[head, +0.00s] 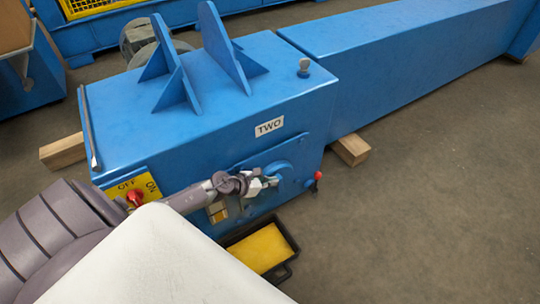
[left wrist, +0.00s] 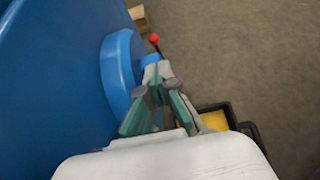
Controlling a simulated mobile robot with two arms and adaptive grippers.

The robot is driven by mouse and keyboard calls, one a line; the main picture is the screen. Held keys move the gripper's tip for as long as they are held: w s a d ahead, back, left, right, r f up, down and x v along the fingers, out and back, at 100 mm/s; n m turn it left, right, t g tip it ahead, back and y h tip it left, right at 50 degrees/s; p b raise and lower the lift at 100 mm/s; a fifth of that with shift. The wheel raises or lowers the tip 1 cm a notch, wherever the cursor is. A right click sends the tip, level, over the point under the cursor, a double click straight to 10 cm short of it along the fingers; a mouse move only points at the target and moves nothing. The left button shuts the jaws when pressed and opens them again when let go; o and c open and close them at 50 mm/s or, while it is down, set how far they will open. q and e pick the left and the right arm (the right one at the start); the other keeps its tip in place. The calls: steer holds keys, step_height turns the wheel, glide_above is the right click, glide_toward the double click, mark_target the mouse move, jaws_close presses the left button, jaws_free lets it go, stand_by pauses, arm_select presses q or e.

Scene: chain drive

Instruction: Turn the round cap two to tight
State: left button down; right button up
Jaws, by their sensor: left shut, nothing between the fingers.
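The round cap (head: 281,168) is a blue disc on the front face of the blue machine, below the label TWO (head: 269,127). In the left wrist view the cap (left wrist: 117,72) shows edge-on, standing out from the blue wall. My left gripper (head: 266,184) is at the cap's front, its fingers shut with nothing between them. In the left wrist view the fingertips (left wrist: 157,72) are just right of the cap; I cannot tell whether they touch it. The gripper hides part of the cap. My right gripper is not in view.
A red-knobbed lever (head: 318,175) sticks out right of the cap. A black tray with a yellow inside (head: 262,248) lies on the floor below. A yellow OFF/ON switch plate (head: 152,185) is at left. The floor at right is clear.

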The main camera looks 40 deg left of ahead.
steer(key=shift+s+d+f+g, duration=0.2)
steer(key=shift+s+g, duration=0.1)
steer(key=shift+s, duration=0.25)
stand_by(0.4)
